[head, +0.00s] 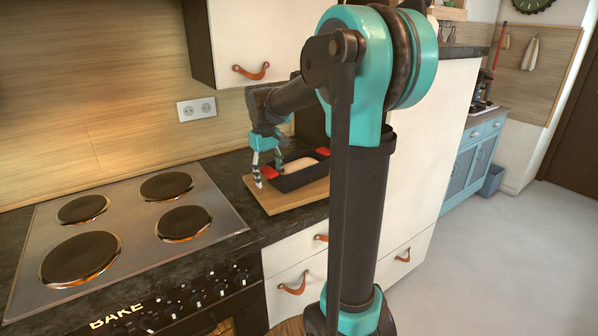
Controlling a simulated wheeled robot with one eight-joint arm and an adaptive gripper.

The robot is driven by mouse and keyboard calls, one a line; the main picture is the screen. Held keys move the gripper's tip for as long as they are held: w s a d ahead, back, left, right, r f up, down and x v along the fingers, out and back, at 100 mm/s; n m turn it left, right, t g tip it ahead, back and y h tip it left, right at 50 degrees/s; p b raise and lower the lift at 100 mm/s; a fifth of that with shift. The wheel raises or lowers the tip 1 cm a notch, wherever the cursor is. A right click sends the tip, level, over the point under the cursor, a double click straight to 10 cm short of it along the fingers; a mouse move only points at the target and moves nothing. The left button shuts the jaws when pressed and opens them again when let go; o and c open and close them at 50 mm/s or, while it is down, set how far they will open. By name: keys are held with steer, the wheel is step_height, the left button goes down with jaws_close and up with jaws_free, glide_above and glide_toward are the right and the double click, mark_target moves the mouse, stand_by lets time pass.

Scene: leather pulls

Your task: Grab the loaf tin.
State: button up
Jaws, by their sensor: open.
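The loaf tin (296,181) is dark with red end handles and holds a pale loaf (303,165). It rests on a wooden board (279,204) on the dark counter, right of the stove. My gripper (267,176) points down at the tin's left end, by the near red handle (269,172). Its fingers are open. I cannot tell whether a finger touches the handle. My own arm hides part of the counter right of the tin.
A stove (130,222) with several dark burners lies left of the board. A white wall cabinet (245,45) with a leather pull hangs above. Drawers (292,270) with leather pulls are below the counter. The floor (500,250) at right is clear.

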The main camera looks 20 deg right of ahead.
jaws_close()
stand_by(0.4)
steer(key=shift+r, duration=0.1)
